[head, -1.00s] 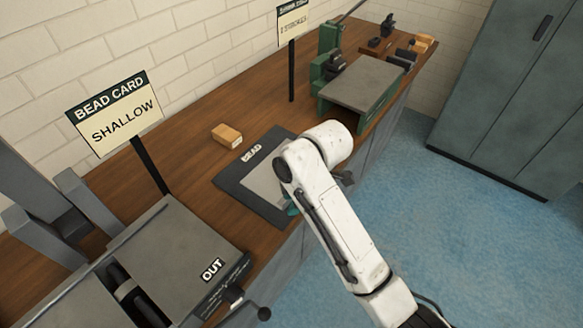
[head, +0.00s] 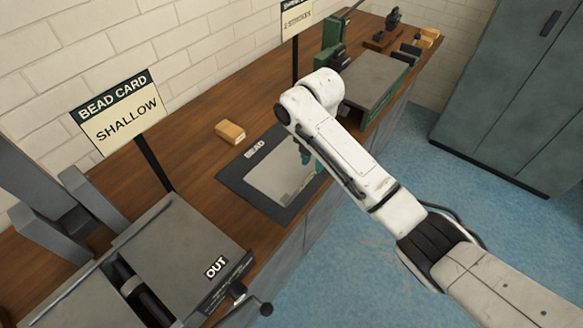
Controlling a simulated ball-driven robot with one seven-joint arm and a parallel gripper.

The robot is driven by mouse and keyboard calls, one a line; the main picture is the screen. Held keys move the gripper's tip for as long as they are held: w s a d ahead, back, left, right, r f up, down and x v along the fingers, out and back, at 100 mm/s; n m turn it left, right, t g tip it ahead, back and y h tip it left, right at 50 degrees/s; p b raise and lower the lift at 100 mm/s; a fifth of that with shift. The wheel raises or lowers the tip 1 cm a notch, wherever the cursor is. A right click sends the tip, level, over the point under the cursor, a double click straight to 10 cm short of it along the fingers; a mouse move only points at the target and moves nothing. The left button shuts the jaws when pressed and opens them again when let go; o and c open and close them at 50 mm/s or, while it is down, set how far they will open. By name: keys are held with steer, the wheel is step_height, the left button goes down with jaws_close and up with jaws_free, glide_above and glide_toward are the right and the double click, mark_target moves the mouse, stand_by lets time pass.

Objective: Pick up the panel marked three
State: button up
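A flat light-grey panel (head: 272,178) lies on the dark mat (head: 238,188) labelled BEAD on the wooden bench. I can read no number on it from here. My gripper (head: 309,160) shows only as small teal parts beside my white arm, over or near the panel's right side. My arm hides most of it, so I cannot tell whether its fingers are apart or touch the panel.
A grey machine (head: 187,247) marked OUT, with a crank handle, stands front left beside a BEAD CARD sign (head: 118,112) reading SHALLOW. A small wooden block (head: 230,132) lies behind the mat. A green machine (head: 372,83) stands farther along the bench.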

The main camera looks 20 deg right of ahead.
steer(key=shift+w+a+f+p, duration=0.1)
steer(key=shift+a+f+p, duration=0.1)
steer(key=shift+f, duration=1.3)
steer(key=shift+a+f+p, duration=0.1)
steer(key=shift+f+p, duration=0.05)
steer(key=shift+f, duration=1.3)
steer(key=shift+c, duration=0.3)
jaws_close()
